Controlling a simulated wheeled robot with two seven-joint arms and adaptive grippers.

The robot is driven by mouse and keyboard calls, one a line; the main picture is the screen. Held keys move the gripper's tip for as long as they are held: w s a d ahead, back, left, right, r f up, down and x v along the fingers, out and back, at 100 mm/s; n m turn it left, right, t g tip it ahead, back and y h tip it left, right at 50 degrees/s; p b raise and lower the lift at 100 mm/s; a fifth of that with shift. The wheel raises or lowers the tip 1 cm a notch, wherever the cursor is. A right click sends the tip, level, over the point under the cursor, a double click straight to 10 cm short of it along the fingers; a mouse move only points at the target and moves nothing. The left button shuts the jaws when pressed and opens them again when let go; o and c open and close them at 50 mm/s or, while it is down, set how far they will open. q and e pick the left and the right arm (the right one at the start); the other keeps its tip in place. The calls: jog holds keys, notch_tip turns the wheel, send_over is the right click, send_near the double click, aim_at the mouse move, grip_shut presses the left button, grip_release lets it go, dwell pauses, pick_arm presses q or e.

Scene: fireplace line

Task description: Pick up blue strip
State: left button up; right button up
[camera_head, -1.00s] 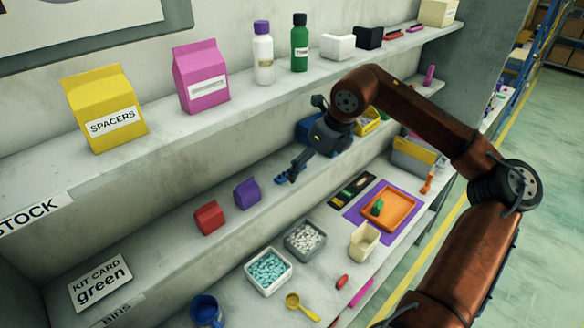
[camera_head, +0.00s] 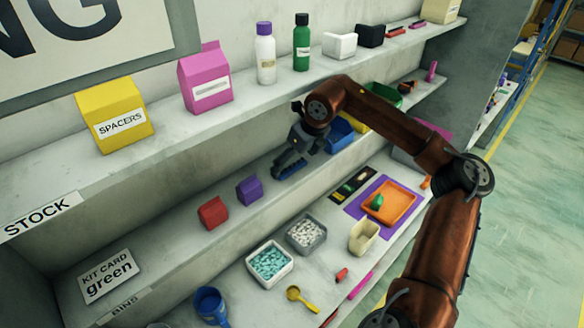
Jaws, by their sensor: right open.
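A small dark blue strip (camera_head: 290,170) lies on the middle shelf (camera_head: 170,243), right of a small purple carton. My right gripper (camera_head: 284,163) hangs over the strip from the back right, with its fingers close to it. The jaws are open, and part of the strip is hidden by the fingers. I cannot tell whether a finger touches it. My left gripper is not in view.
A red carton (camera_head: 213,212) and the purple carton (camera_head: 249,190) stand left of the gripper. A blue bin (camera_head: 340,134) is close behind it at right. The upper shelf edge (camera_head: 260,105) runs above.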

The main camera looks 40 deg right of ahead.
jog(key=shift+c, duration=0.6)
jog(key=c, duration=1)
jog(key=shift+r, duration=0.1)
jog(key=shift+c, duration=0.2)
